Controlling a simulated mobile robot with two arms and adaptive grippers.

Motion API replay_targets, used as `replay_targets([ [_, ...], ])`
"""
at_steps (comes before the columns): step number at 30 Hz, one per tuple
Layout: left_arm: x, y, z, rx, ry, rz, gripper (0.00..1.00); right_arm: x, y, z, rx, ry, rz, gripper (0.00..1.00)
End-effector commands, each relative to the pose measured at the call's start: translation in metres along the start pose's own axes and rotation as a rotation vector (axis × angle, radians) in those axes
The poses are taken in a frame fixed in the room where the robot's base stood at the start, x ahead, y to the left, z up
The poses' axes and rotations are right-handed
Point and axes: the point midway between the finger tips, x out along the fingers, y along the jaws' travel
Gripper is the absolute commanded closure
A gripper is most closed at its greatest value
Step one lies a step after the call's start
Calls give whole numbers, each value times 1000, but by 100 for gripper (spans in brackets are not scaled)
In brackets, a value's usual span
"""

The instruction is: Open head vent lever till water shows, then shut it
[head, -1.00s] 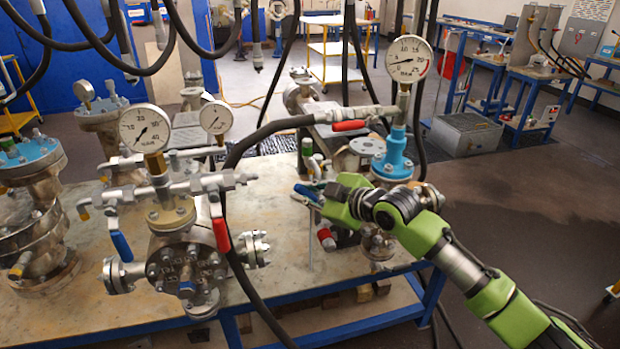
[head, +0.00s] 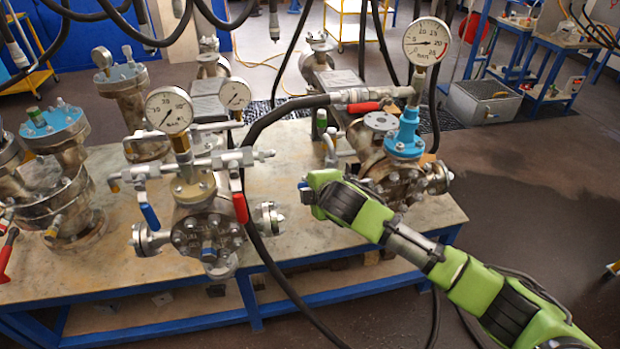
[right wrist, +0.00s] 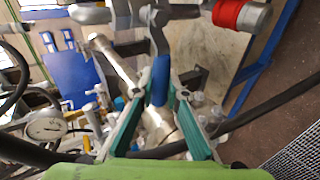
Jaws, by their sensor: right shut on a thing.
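The vessel with the blue flanged head (head: 404,140) stands at the right of the bench under a pressure gauge (head: 427,41). My right gripper (head: 308,190) is just left of and in front of this vessel. In the right wrist view, its two green fingers (right wrist: 160,105) are shut on the blue lever (right wrist: 160,78), which hangs from a grey metal fitting (right wrist: 157,20). In the head view the gripper hides most of this lever. No water is visible at the fitting; its outlet cannot be made out. My left gripper is out of view.
A red-handled hose valve (head: 365,107) and a black hose (head: 262,130) run close behind my gripper. A second vessel (head: 205,232) with gauges and blue and red levers stands left. The bench front (head: 290,235) between them is mostly bare.

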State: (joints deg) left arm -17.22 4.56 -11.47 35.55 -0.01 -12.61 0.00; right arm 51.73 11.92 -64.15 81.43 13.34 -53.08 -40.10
Motion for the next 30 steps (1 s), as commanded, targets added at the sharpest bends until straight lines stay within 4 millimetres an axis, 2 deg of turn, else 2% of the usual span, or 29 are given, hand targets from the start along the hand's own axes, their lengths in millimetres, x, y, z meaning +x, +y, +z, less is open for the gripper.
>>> replay_targets([
  [19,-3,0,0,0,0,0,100,3,-4,1,-44,-31,-5,100],
  [20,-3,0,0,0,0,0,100,3,-5,1,-44,-31,-5,82],
  [21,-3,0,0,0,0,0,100,3,-5,1,-44,-31,-5,72],
  [22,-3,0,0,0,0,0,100,2,-5,1,-44,-31,-5,69],
  [30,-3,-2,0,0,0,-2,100,2,-4,0,-42,-28,-3,69],
])
